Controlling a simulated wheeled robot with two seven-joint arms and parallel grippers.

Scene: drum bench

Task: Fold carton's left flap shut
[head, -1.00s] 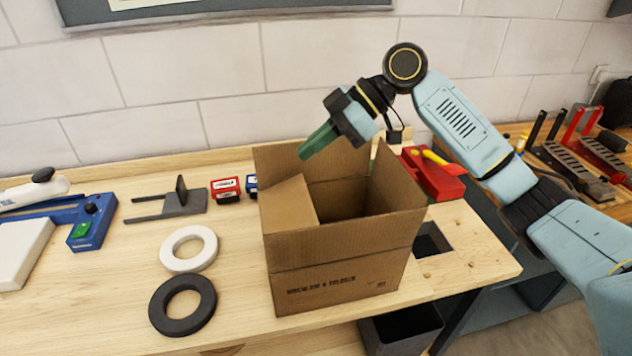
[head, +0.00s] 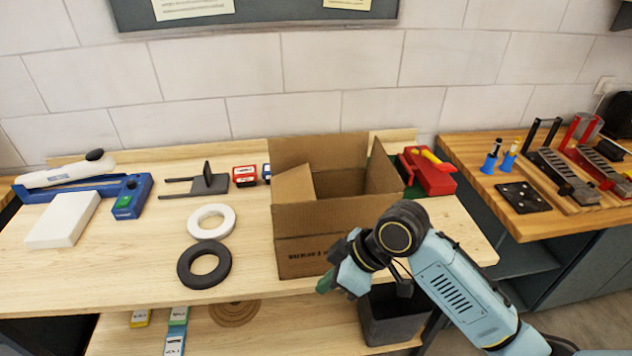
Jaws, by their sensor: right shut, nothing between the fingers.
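The brown carton (head: 305,255) stands on the bench with its top open. Its left flap (head: 294,190) leans inward over the left part of the opening and is not flat. The back flap (head: 320,152) stands up, and the right flap (head: 384,176) also stands raised. A dark gap shows between the left and right flaps. My right gripper (head: 325,284), with green fingers, is shut and empty. It is low in front of the carton, near the bench's front edge, away from the left flap. My arm covers the carton's lower right front. My left gripper is not in view.
A white ring (head: 192,224) and a black ring (head: 182,267) lie left of the carton. A red tool (head: 432,174) sits close on its right. A dark bin (head: 390,330) stands below the bench edge. Small red and blue boxes are behind left.

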